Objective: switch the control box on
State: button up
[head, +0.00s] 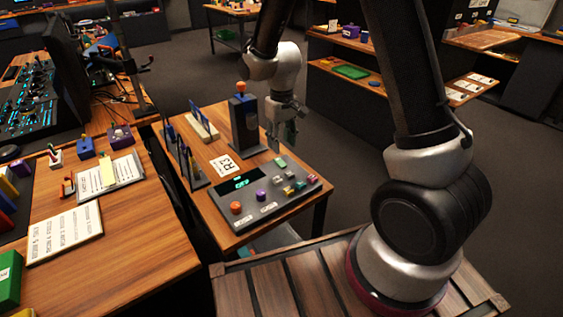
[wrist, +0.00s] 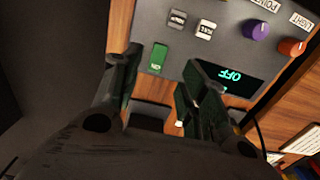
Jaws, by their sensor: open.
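The control box (head: 240,212) is a dark grey sloped panel on the small wooden table. Its display (wrist: 236,82) reads OFF in green letters, upside down in the wrist view. A green rocker switch (wrist: 159,52) sits near the panel's edge, with small lettering at its end; it also shows in the head view (head: 281,162). My gripper (head: 283,140) is above the far end of the box, pointing down. I cannot tell how high the fingertips are.
The panel also carries a purple knob (wrist: 257,29), an orange knob (wrist: 291,47) and small keys (wrist: 205,29). A dark upright block (head: 243,122) with an orange top stands close beside my gripper. A white card (head: 222,165) lies beside the box. Open floor lies right of the table.

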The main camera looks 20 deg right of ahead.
aim_at(282, 163)
notch_tip(282, 163, down, 8)
jog(key=shift+w+r, duration=0.1)
jog(key=shift+c, duration=0.2)
